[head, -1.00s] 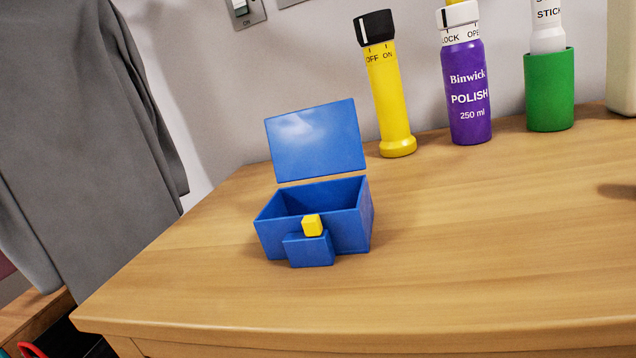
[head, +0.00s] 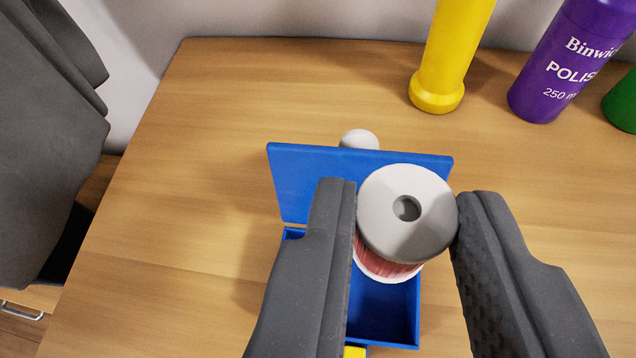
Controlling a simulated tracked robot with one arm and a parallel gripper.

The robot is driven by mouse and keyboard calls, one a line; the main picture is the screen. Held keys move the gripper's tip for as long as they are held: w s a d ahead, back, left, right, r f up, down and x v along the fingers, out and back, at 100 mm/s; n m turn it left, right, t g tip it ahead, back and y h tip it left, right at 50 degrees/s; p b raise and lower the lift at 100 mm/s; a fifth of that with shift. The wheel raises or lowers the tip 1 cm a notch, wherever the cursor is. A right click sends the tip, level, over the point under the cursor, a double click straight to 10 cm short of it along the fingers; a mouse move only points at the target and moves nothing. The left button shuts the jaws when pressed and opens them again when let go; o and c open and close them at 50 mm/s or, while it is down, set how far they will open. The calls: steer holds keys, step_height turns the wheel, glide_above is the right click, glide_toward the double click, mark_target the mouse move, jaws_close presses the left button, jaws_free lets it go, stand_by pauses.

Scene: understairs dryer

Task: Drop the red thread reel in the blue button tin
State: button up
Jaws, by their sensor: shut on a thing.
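The thread reel (head: 407,215) has a pale grey round end with a hole, and a strip of red thread shows below it. My gripper (head: 405,222) is shut on the reel, one dark finger on each side. The blue button tin (head: 398,328) stands on the wooden top below the reel, its lid (head: 308,178) raised at the back. The reel is in front of the lid and over the tin's opening in the picture. My left finger and the reel hide much of the tin's inside. A bit of the yellow catch (head: 354,352) shows at the bottom edge.
A yellow torch (head: 448,55), a purple polish bottle (head: 568,60) and a green container (head: 624,103) stand along the back. A small white rounded thing (head: 359,139) shows behind the lid. Grey cloth (head: 45,140) hangs at the left. The wooden top (head: 185,190) is clear left of the tin.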

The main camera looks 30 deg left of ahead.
steer(key=f+b, duration=0.2)
steer(key=f, duration=0.1)
steer(key=f+b, duration=0.2)
steer(key=f, duration=0.1)
steer(key=shift+d, duration=0.2)
steer(key=shift+r, duration=0.1)
steer(key=o, duration=1)
steer(key=v, duration=1.3)
steer(key=shift+s, duration=0.45)
steer(key=shift+r, duration=0.15)
